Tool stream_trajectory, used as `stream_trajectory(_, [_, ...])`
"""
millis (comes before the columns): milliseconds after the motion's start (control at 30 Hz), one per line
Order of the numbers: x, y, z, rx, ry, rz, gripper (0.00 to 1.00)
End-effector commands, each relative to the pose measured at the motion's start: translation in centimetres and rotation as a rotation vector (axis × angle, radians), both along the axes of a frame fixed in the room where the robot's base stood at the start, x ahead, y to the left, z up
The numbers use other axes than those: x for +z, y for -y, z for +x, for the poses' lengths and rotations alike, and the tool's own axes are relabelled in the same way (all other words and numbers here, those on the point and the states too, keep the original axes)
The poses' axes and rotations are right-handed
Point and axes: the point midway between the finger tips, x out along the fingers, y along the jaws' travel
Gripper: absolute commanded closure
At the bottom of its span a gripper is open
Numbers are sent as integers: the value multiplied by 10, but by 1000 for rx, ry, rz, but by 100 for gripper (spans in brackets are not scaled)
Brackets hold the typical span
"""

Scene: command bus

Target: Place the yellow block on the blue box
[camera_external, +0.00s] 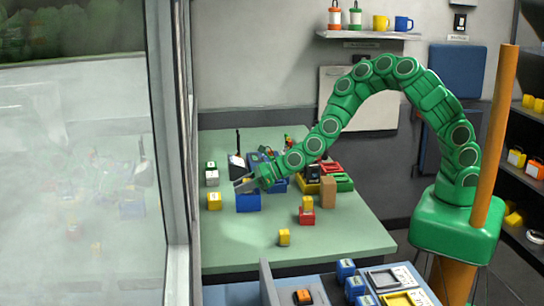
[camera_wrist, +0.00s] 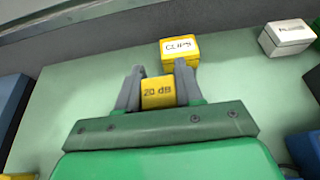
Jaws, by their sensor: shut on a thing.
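My gripper (camera_wrist: 158,88) is shut on a yellow block (camera_wrist: 158,93) marked "20 dB", held between its two grey fingers. In the external view my gripper (camera_external: 245,185) is at the left part of the green table, and the held block cannot be made out clearly there. A blue box (camera_external: 248,203) shows just below the gripper in that view. Whether the block touches it cannot be told. In the wrist view the blue box under the gripper is not clearly visible.
Another yellow block (camera_external: 214,201), also in the wrist view (camera_wrist: 180,48), stands left of the blue box. A white box (camera_wrist: 287,37) is behind it. A yellow block sits on a red block (camera_external: 307,217); another yellow block (camera_external: 284,237) is near the front. A brown block (camera_external: 328,192) stands right.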

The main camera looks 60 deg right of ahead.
Motion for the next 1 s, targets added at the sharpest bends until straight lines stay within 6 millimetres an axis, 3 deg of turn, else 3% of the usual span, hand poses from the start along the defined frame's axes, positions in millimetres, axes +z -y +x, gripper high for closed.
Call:
stream_trajectory(67, [-2, 0, 0, 0, -1, 1, 94])
stream_trajectory(100, [-3, 0, 0, 0, -1, 1, 63])
stream_trajectory(267, [-2, 0, 0, 0, 0, 0, 39])
stream_trajectory(700, [2, 1, -1, 0, 0, 0, 39])
stream_trajectory(1000, [13, 22, -21, -2, -2, 2, 39])
